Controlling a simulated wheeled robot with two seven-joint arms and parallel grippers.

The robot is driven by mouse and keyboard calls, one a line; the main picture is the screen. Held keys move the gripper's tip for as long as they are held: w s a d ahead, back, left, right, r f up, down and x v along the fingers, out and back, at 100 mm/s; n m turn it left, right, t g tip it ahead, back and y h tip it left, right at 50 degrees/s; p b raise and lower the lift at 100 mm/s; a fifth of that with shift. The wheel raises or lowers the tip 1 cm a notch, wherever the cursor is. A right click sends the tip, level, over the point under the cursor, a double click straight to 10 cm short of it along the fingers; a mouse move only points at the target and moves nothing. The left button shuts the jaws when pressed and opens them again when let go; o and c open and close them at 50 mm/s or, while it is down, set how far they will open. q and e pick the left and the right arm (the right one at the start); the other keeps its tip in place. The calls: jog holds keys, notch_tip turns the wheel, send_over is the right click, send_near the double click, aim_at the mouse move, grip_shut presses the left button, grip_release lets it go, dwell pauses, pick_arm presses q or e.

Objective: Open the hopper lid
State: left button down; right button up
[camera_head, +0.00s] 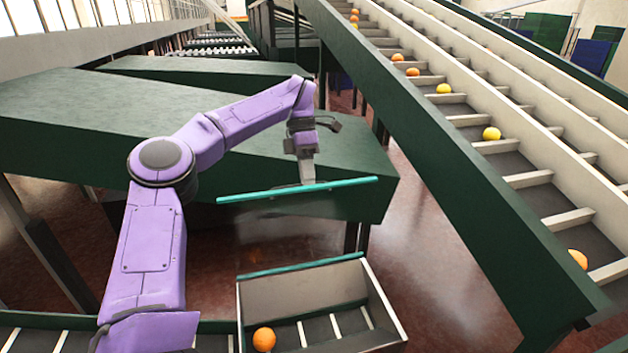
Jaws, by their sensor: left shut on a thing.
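My left gripper (306,178) points down in the head view and is shut on a long thin teal bar (345,184). The bar is slightly tilted, with its right end higher in the picture. It may be the hopper lid or its edge; I cannot tell. An open metal box (385,308), which looks like the hopper, is below at the bottom centre. A second teal strip (300,265) runs along its back rim. An orange (264,339) lies inside on a slatted floor. My right gripper is not in view.
Dark green housings (60,110) stand behind and left of my left arm. A sloped conveyor (505,160) carrying several oranges and yellow fruits runs down the right side. Reddish floor (430,250) shows between the box and this conveyor.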

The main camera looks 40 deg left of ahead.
pick_arm(q)
jog(key=shift+a+f, duration=0.2)
jog(key=shift+f, duration=0.2)
